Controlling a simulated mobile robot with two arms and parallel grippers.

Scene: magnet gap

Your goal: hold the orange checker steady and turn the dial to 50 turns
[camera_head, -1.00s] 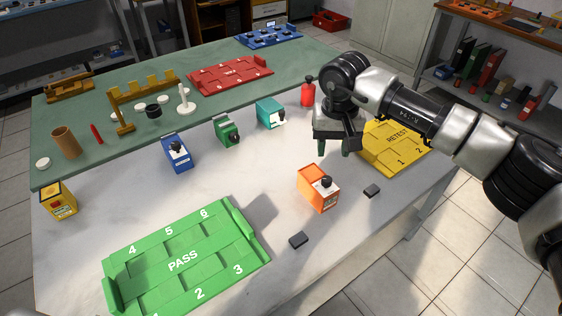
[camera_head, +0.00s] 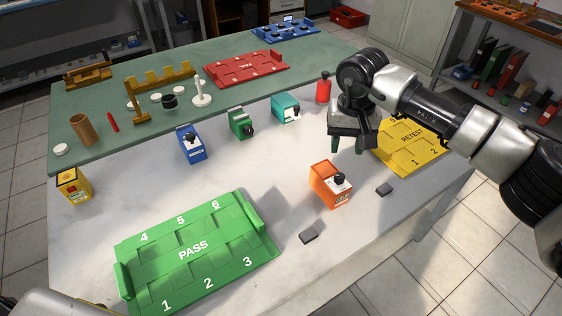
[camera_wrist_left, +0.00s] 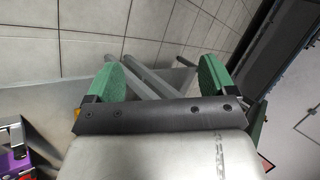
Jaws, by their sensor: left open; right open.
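The orange checker (camera_head: 328,186) stands on the pale table top, right of the green PASS tray, with a black dial (camera_head: 338,179) on its face. The dial's reading is too small to make out. My right gripper (camera_head: 347,146) is open, its green fingers pointing down, above and behind the checker and apart from it. My left gripper (camera_wrist_left: 161,75) shows in the left wrist view, open with nothing between its green fingers; tiled floor and grey bars lie beyond. In the head view only a piece of my left arm shows at the lower left corner.
The green PASS tray (camera_head: 197,254) lies at the front, the yellow RETEST tray (camera_head: 412,149) at the right. Blue (camera_head: 191,145), green (camera_head: 241,124), teal (camera_head: 286,109) and yellow (camera_head: 73,186) checkers stand around. Dark blocks (camera_head: 309,237) lie near the orange checker.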

